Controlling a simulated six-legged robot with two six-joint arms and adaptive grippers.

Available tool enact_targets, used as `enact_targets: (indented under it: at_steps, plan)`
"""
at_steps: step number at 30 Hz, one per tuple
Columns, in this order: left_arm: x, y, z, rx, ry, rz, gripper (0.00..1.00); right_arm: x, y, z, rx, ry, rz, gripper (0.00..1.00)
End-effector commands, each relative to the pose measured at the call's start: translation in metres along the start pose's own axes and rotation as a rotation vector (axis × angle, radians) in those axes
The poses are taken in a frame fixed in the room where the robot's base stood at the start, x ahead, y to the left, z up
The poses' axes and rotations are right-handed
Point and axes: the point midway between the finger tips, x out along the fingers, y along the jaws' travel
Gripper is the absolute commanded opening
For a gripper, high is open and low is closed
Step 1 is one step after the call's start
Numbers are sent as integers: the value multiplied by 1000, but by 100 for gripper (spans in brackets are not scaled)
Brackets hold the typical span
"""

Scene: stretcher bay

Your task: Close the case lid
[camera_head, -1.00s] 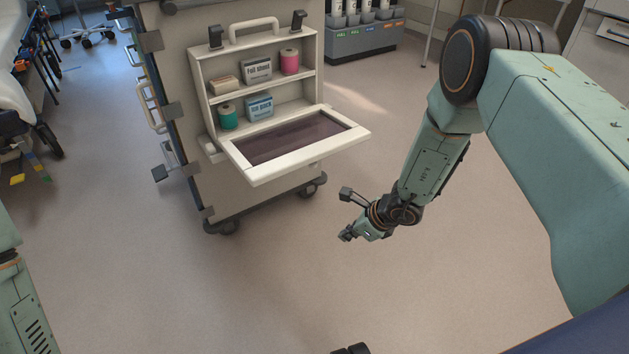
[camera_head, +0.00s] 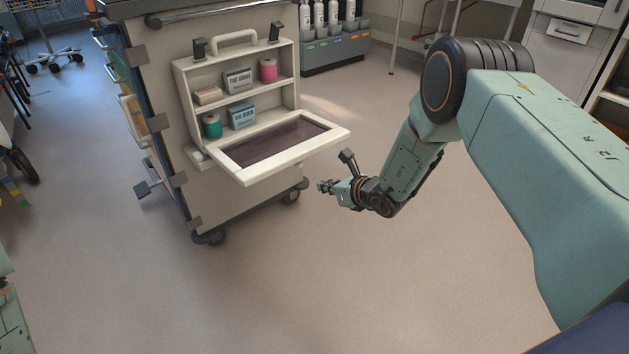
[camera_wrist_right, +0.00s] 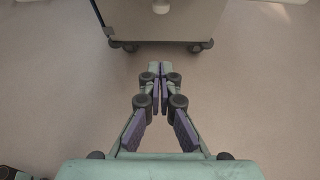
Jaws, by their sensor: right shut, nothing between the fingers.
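The white case (camera_head: 188,92) hangs on the side of the beige cart. Its lid (camera_head: 335,137) is folded down, sticking out toward me with a dark window panel in it. Inside, two shelves hold small boxes, a pink roll (camera_head: 268,70) and a green roll (camera_head: 211,126). My right gripper (camera_head: 323,187) is shut and empty, in front of and below the lid's right corner, apart from it. In the right wrist view its fingers (camera_wrist_right: 160,70) meet, with floor beneath. Of my left arm only a piece shows at the lower left edge; its gripper is out of view.
The cart (camera_head: 230,195) stands on castors, with a latch bracket (camera_head: 148,187) jutting from its left side. A grey rack of bottles (camera_head: 335,52) stands behind it. The floor in front of the cart is clear.

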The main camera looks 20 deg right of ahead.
Motion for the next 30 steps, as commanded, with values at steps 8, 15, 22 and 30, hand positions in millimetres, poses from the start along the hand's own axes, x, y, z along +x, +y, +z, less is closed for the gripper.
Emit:
enact_targets:
  at_steps: [8, 15, 22, 30]
  plan:
    - [25, 0, 0, -2, 1, 0, 71, 43, 0, -6, -3, 2, 0, 0]
    - [42, -1, 0, -2, 2, 0, 71, 75, 0, -6, -1, 2, -1, 0]
    - [53, -1, 0, -2, 1, 0, 71, 89, 1, 5, 0, 1, -3, 0]
    - [57, -1, 0, -2, 2, 0, 71, 79, 2, 29, 1, 3, -2, 0]
